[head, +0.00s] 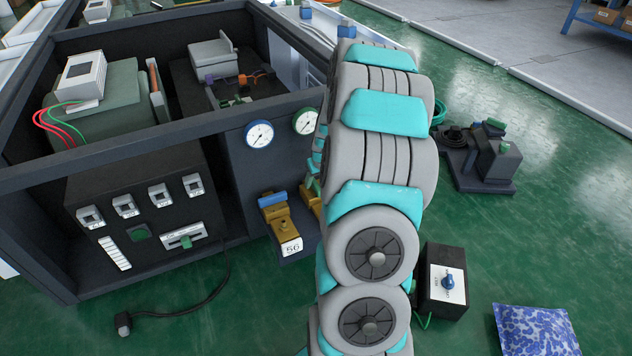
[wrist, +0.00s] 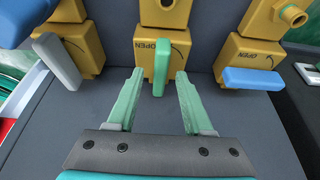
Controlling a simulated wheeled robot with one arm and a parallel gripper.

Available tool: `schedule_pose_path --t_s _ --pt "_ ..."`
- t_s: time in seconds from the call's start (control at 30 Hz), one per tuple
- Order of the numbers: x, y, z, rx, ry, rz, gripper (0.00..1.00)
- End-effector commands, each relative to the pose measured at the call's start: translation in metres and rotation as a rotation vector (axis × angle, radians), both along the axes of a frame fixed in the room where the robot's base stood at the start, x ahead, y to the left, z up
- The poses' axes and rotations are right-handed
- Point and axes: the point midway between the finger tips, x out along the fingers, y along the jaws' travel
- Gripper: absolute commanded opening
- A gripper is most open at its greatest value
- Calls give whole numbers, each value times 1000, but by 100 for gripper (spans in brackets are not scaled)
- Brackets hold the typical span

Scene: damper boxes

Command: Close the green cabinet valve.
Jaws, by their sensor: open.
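The green valve handle (wrist: 161,68) is at the middle of the wrist view, on a yellow valve body (wrist: 165,15) marked OPEN with an arrow. The handle points toward my gripper, in line with the yellow body. My gripper (wrist: 160,78) is open, with one pale green finger on each side of the handle. Gaps show between the handle and both fingers. In the head view my own arm hides the gripper and the green handle.
A yellow valve with a grey handle (wrist: 60,62) stands left; one with a crosswise blue handle (wrist: 253,79) stands right. The dark cabinet (head: 110,132) carries gauges (head: 259,134). A black switch box (head: 443,285) and a blue patterned bag (head: 536,331) lie on the green floor.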

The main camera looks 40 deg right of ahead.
Motion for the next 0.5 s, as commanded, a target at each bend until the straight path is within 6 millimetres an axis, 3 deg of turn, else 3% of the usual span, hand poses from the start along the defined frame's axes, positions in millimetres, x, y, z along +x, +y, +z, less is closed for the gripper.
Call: schedule_pose_path --t_s 0.3,0.5 --pt "2 0 -4 0 -1 0 51" --pt "2 0 -4 0 -1 0 29"
